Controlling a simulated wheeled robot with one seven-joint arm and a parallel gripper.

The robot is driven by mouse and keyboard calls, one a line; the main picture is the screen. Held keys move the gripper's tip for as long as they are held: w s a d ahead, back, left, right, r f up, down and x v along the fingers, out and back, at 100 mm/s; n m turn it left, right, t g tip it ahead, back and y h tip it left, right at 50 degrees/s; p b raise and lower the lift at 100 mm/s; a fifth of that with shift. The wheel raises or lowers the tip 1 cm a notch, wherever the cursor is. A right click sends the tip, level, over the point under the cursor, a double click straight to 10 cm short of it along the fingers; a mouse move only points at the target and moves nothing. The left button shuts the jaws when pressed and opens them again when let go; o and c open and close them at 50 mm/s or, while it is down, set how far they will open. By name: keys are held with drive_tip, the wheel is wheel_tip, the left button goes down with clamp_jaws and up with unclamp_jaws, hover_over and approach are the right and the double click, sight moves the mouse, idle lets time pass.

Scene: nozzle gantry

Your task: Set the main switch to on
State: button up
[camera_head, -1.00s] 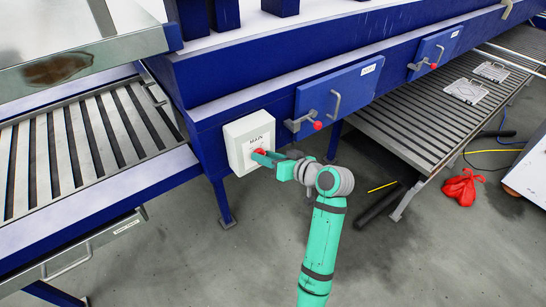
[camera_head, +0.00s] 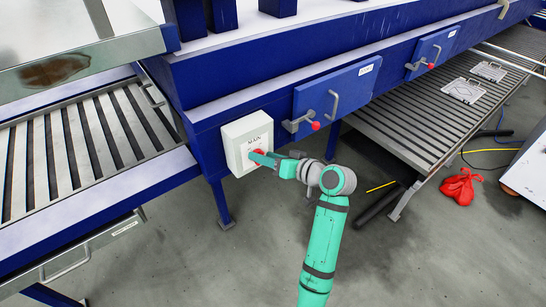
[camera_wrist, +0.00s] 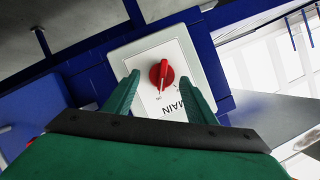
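The main switch is a red rotary knob (camera_wrist: 161,74) on a white box (camera_wrist: 180,50) labelled MAIN. The box (camera_head: 236,130) is mounted on the blue machine frame in the head view. My gripper (camera_wrist: 160,95) is open in the wrist view, with one green finger on each side of the knob and a visible gap to it. In the head view my gripper (camera_head: 258,158) is in front of the box and partly hides the knob (camera_head: 260,153). The knob's pointer runs toward the MAIN lettering, slightly slanted; the position marks are too small to read.
Right of the box are blue doors (camera_head: 352,83) with grey handles and red-tipped latches (camera_head: 315,126). A slatted conveyor (camera_head: 90,140) lies at left, another (camera_head: 430,115) at right. A red bag (camera_head: 460,188) and cables lie on the open grey floor.

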drive_tip(key=shift+a, duration=0.1)
drive_tip(key=v, duration=1)
drive_tip(key=shift+s+d+r, duration=0.15)
drive_tip(key=shift+s+d, duration=0.1)
drive_tip(key=shift+s, duration=0.05)
drive_tip(key=x, duration=1)
drive_tip(key=shift+w+a+f, duration=0.2)
drive_tip(key=shift+a, duration=0.1)
